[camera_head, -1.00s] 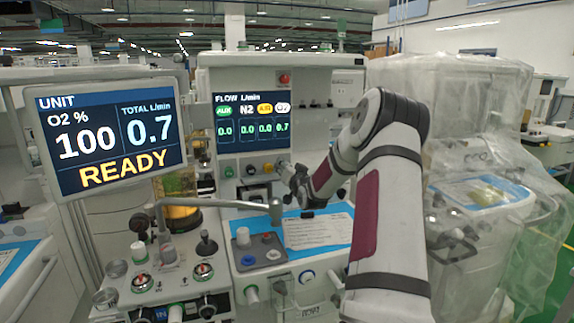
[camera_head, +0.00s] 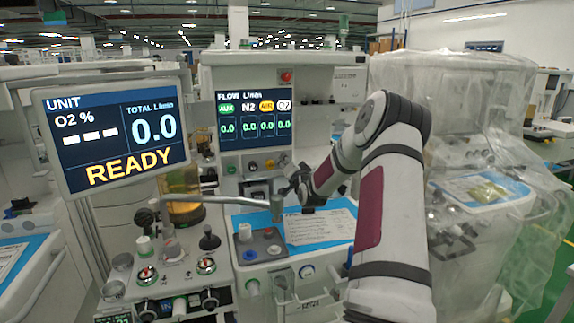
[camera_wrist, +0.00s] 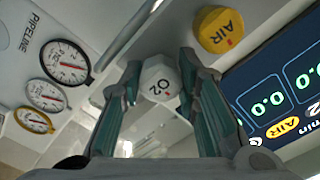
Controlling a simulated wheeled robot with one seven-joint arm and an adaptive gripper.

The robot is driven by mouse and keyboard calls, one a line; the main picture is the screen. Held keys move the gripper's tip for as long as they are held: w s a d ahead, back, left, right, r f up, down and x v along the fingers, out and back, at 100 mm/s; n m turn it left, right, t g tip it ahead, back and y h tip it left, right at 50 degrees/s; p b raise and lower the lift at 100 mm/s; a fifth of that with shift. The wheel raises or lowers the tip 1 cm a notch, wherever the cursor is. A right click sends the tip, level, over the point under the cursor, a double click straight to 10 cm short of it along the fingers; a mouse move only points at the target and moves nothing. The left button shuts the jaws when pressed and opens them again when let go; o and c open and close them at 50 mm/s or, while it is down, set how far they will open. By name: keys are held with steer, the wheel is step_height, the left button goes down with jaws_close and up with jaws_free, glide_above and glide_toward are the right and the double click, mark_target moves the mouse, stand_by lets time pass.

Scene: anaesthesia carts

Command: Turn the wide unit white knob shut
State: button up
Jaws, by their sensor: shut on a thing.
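The white knob (camera_wrist: 161,84), marked O2, sits between my fingers in the wrist view. My gripper (camera_wrist: 160,88) is shut on it, a finger on each side. In the head view my gripper (camera_head: 291,174) is at the knob row below the flow screen (camera_head: 254,116), and I cannot make out the white knob clearly there. The flow screen reads 0.0 in every column. The unit screen (camera_head: 112,135) shows total 0.0, dashes for O2 % and READY.
A yellow AIR knob (camera_wrist: 219,30) is close beside my gripper. Round pipeline gauges (camera_wrist: 66,62) are on the panel at left. A grey pipe arm (camera_head: 215,200) crosses in front of the unit. A plastic-covered cart (camera_head: 470,110) stands at right.

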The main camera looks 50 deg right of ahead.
mark_target(284, 134)
steer(key=o, duration=0.9)
steer(key=shift+r, duration=0.1)
step_height(284, 134, up, 10)
steer(key=shift+f, duration=0.1)
